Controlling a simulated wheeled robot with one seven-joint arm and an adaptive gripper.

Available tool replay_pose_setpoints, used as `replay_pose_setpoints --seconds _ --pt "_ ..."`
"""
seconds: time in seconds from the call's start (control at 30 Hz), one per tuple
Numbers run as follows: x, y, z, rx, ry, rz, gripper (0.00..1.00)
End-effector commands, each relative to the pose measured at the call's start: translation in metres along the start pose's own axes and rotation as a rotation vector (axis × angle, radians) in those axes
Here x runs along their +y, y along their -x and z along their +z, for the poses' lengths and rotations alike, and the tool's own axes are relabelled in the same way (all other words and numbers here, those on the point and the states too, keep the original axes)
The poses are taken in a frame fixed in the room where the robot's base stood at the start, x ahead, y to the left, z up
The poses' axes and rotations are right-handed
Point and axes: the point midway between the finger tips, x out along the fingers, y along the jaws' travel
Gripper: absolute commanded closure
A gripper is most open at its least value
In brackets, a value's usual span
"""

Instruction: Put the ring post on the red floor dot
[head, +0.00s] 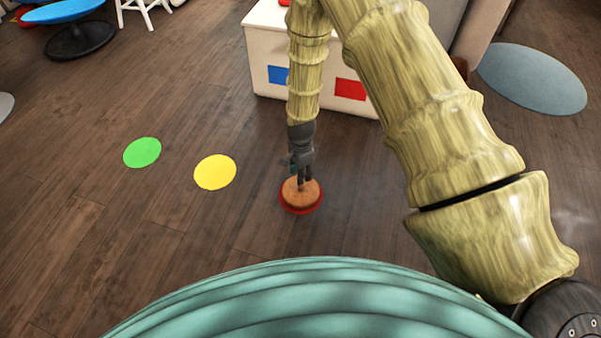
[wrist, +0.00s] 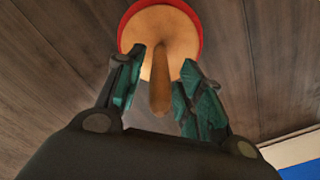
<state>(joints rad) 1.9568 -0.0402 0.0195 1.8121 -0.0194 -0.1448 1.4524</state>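The ring post (head: 301,194) is a round orange-brown wooden base with an upright peg. Its base appears to rest on the red floor dot (head: 301,211), whose rim shows around it. In the wrist view the peg (wrist: 160,90) stands out from the base, with the red dot (wrist: 194,10) curving behind the base. My gripper (head: 300,181) is just above the base, pointing down. In the wrist view my gripper (wrist: 164,62) is open, its dark green fingers on either side of the peg with gaps between.
A yellow dot (head: 215,172) and a green dot (head: 142,152) lie to the left on the wooden floor. A white box (head: 310,80) with blue and red squares stands behind the gripper. A grey-blue round mat (head: 532,78) lies at the far right. The floor around the dots is clear.

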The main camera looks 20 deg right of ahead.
Motion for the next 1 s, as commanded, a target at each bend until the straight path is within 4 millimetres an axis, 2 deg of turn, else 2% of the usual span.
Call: replay_pose_setpoints --seconds 0.03,0.2,0.5,0.73,0.9,1.0 --pt "-0.001 0.013 0.000 0.001 0.000 -0.001 0.63" --pt "-0.001 0.044 0.000 0.001 0.000 -0.002 0.63" --pt "-0.001 0.092 0.000 0.001 0.001 -0.001 0.63" --pt "0.000 0.108 0.000 0.000 0.002 0.000 0.63" --pt "0.001 0.109 0.000 0.000 0.003 0.001 0.63" --pt "0.010 0.102 0.000 0.001 0.031 0.003 0.63"
